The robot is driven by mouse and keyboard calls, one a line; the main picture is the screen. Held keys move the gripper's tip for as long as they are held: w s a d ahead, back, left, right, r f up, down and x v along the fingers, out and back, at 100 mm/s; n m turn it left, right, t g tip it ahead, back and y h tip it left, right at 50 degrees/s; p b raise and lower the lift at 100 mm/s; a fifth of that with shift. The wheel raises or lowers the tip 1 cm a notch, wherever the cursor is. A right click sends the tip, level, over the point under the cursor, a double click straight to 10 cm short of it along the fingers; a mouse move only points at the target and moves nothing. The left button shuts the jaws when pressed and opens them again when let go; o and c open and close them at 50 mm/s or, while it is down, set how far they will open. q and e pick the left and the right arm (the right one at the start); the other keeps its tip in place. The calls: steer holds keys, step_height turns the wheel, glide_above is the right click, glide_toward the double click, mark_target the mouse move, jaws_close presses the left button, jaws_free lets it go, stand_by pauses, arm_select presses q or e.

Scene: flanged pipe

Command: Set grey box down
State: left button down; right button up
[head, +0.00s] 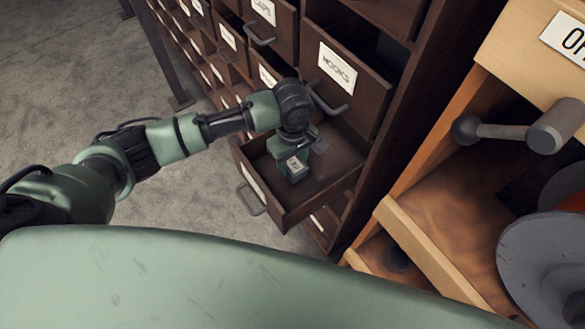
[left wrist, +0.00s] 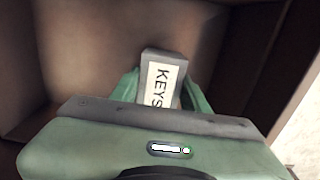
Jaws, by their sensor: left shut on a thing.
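The grey box (left wrist: 158,60) carries a white label reading "KEYS" and shows between the green fingers of my left gripper (left wrist: 165,97) in the left wrist view. In the head view the box (head: 296,165) is small, with its label facing up, at the tip of my left gripper (head: 292,168). My left gripper is shut on the box and reaches down into an open dark wooden drawer (head: 325,190). I cannot tell whether the box touches the drawer floor. My right gripper is not in view.
The drawer belongs to a tall dark cabinet with several labelled drawers; one above reads "HOOKS" (head: 338,68). The drawer floor around the box looks clear.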

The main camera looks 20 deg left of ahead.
mark_target(293, 171)
arm_select(q)
step_height(293, 171, down, 4)
steer(key=shift+r, duration=0.15)
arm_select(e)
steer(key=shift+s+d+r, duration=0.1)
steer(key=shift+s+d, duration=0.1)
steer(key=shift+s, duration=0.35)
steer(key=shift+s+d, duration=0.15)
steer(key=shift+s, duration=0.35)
arm_select(q)
steer(key=shift+f, duration=0.25)
steer(key=c, duration=0.7)
jaws_free()
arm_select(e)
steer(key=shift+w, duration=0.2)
